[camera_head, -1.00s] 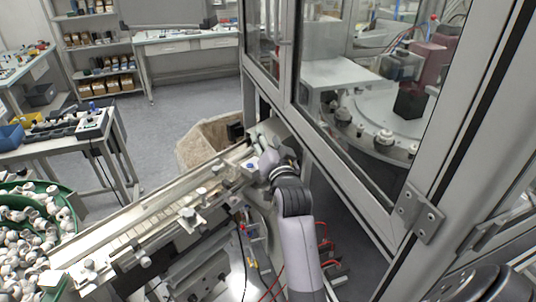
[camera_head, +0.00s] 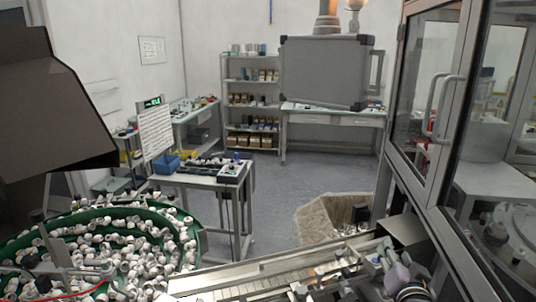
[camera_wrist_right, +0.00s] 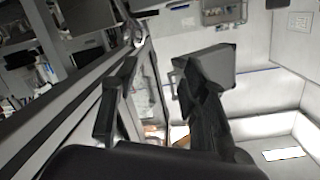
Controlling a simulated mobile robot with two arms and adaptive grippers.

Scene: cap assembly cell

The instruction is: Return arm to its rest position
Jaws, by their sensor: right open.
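My right arm shows at the lower right of the head view, with only its end part in the frame. My right gripper (camera_head: 376,258) is over the far end of the feed rail (camera_head: 262,284), beside the glazed cabinet. It is small and partly merges with the fittings there, so contact with the rail cannot be told. In the right wrist view my right gripper (camera_wrist_right: 160,72) has its two dark fingers spread apart, with nothing between them. My left gripper is not in view.
The glazed cabinet (camera_head: 430,190) stands close on the right. A green bowl feeder (camera_head: 192,242) full of white caps is at lower left. A beige bin (camera_head: 312,222) stands behind the rail. A grey case (camera_head: 325,72) is at the back. Floor beyond is open.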

